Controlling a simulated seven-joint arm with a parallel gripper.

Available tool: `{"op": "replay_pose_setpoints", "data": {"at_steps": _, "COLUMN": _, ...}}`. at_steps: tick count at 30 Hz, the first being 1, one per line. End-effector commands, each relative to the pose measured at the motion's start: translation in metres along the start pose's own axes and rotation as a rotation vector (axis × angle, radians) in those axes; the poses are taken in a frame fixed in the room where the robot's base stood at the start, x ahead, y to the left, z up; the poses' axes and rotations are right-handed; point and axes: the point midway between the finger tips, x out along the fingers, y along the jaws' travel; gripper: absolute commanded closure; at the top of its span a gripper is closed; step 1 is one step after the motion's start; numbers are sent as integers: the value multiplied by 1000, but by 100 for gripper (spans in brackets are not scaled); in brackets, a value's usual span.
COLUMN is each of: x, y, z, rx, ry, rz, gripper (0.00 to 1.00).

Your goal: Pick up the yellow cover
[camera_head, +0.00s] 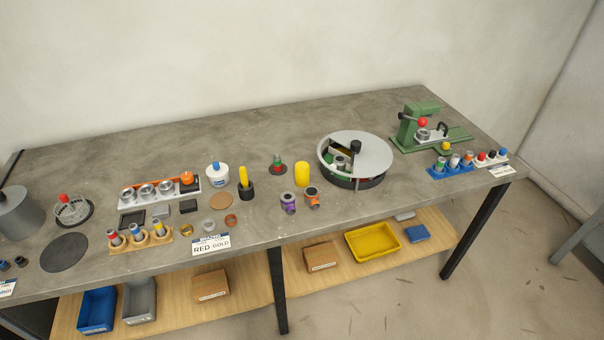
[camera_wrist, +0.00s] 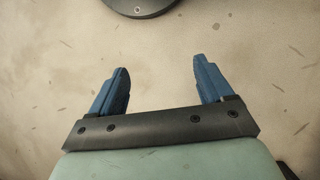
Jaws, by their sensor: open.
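A plain yellow upright cylinder (camera_head: 302,174), which looks like the yellow cover, stands on the grey table in the head view, right of the middle. Whether it sits over something hidden I cannot tell. Another, thinner yellow piece (camera_head: 243,177) stands in a black cup (camera_head: 246,192) to its left. My gripper (camera_wrist: 161,66) shows only in the wrist view. Its two blue fingers are spread apart with nothing between them, over bare speckled floor. No yellow piece shows in that view, and my gripper is away from the cover.
Purple (camera_head: 288,203) and orange (camera_head: 312,197) ringed parts stand just in front of the yellow cylinder. A grey round-topped carousel (camera_head: 372,149) stands close on its right, and a small red-and-green piece (camera_head: 277,164) on a dark disc on its left. The table behind it is clear.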

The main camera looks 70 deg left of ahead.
Motion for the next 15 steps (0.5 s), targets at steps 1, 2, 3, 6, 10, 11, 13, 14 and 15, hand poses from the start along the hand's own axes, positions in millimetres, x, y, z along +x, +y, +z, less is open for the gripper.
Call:
{"op": "replay_pose_setpoints", "data": {"at_steps": 1, "x": -16, "y": -19, "z": -10, "rx": -17, "ry": 14, "rz": 10, "gripper": 20}}
{"op": "replay_pose_setpoints", "data": {"at_steps": 2, "x": -25, "y": -28, "z": -14, "rx": -23, "ry": 22, "rz": 15, "gripper": 20}}
{"op": "replay_pose_setpoints", "data": {"at_steps": 3, "x": -36, "y": -42, "z": -17, "rx": -31, "ry": 30, "rz": 21, "gripper": 20}}
{"op": "replay_pose_setpoints", "data": {"at_steps": 6, "x": -65, "y": -76, "z": -23, "rx": -54, "ry": 51, "rz": 36, "gripper": 20}}
{"op": "replay_pose_setpoints", "data": {"at_steps": 10, "x": -103, "y": -124, "z": -25, "rx": -85, "ry": 78, "rz": 53, "gripper": 20}}
{"op": "replay_pose_setpoints", "data": {"at_steps": 11, "x": -112, "y": -136, "z": -24, "rx": -92, "ry": 85, "rz": 56, "gripper": 20}}
{"op": "replay_pose_setpoints", "data": {"at_steps": 13, "x": -132, "y": -162, "z": -22, "rx": -109, "ry": 99, "rz": 64, "gripper": 20}}
{"op": "replay_pose_setpoints", "data": {"at_steps": 14, "x": -141, "y": -175, "z": -20, "rx": -117, "ry": 105, "rz": 67, "gripper": 20}}
{"op": "replay_pose_setpoints", "data": {"at_steps": 15, "x": -153, "y": -190, "z": -16, "rx": -126, "ry": 114, "rz": 71, "gripper": 20}}
